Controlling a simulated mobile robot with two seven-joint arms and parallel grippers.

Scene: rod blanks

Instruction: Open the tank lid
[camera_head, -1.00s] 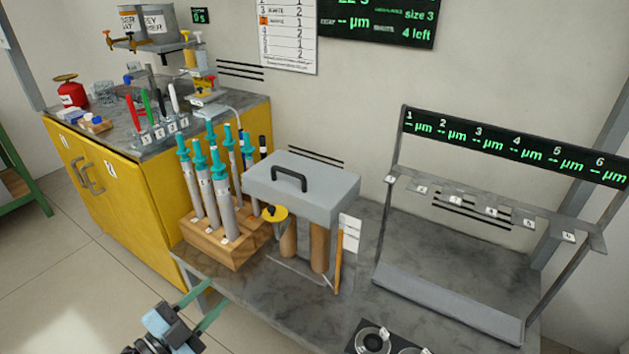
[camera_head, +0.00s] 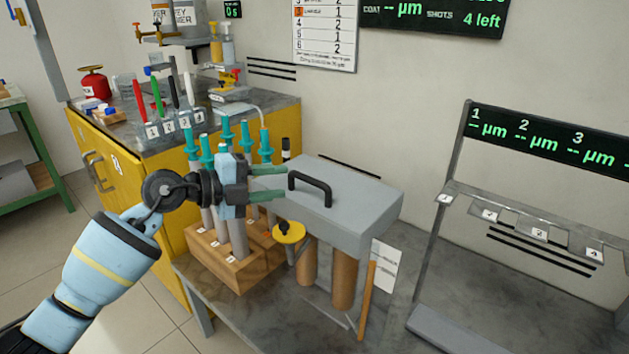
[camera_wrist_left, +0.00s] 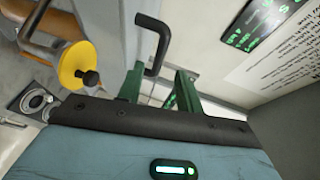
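The grey tank lid (camera_head: 355,198) lies flat and level, with a black bar handle (camera_head: 310,190) on its top. The handle also shows in the left wrist view (camera_wrist_left: 158,42), just ahead of the fingers. My left gripper (camera_head: 270,184) is at the left end of the lid, pointing right toward the handle. Its two green fingers are apart, with nothing seen held between them; they also show in the left wrist view (camera_wrist_left: 160,88). I cannot tell whether a finger touches the handle. My right gripper is in no view.
A wooden block (camera_head: 240,268) with several teal-topped rods stands left of the lid, close under my left gripper. A yellow disc (camera_head: 288,232) sits at the lid's front left. A metal rack (camera_head: 540,233) stands to the right. A yellow cabinet (camera_head: 137,185) is at the left.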

